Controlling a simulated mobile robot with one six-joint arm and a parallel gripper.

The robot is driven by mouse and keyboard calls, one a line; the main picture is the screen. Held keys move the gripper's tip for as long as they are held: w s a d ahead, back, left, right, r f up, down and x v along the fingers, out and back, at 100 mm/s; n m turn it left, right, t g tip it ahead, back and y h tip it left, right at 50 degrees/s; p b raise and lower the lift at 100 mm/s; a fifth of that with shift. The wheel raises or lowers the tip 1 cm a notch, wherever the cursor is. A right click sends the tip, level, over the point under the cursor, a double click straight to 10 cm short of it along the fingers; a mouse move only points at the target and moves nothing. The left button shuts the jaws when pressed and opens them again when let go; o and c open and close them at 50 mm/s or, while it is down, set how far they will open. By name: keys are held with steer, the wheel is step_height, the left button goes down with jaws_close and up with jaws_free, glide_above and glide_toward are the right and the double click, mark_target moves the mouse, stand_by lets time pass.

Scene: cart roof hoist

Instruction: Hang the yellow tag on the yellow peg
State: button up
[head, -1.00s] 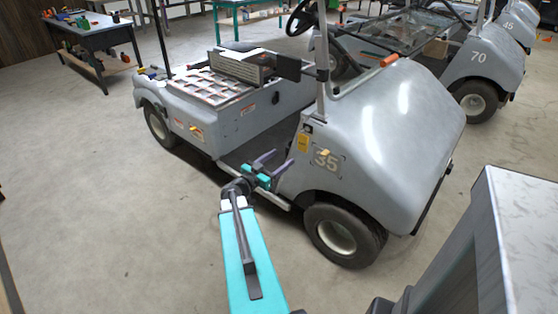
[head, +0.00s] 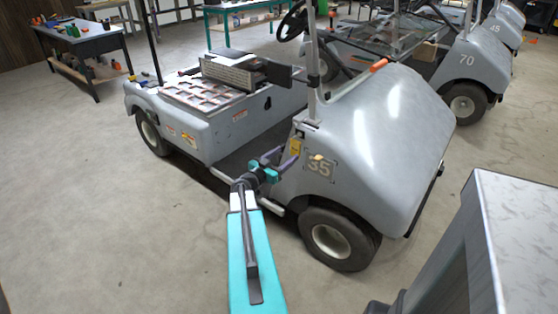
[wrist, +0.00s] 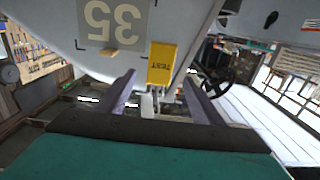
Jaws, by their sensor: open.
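The yellow tag (head: 295,147), marked TEST, is on the grey cart's front body, left of the number 35. In the wrist view the tag (wrist: 162,62) appears upside down between and ahead of my finger tips. What holds it up is not clear. A small yellow peg (head: 318,157) sticks out at the number 35. It also shows in the wrist view (wrist: 106,52), left of the tag. My gripper (head: 282,161) is open and empty beside the cart's front, close to the tag. Whether the fingers touch anything is unclear.
A grey cabinet (head: 515,220) stands at right front. The floor (head: 90,210) at left is clear.

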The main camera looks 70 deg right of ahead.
mark_target(295, 146)
steer(key=shift+x, duration=2.95)
steer(key=c, duration=1.3)
steer(key=shift+r+p, duration=0.35)
steer(key=shift+p, duration=0.45)
steer(key=shift+a, duration=0.2)
steer(key=shift+w+a+r+p, duration=0.2)
steer(key=shift+a+p, duration=0.15)
steer(key=shift+a, duration=0.35)
steer(key=shift+w+a+r+p, duration=0.2)
steer(key=shift+a+p, duration=0.15)
steer(key=shift+a, duration=0.35)
steer(key=shift+w+a+r+p, duration=0.2)
steer(key=shift+a+p, duration=0.15)
steer(key=shift+a, duration=0.35)
steer(key=shift+a, duration=0.15)
steer(key=shift+p+v, duration=0.55)
steer(key=shift+v, duration=1.85)
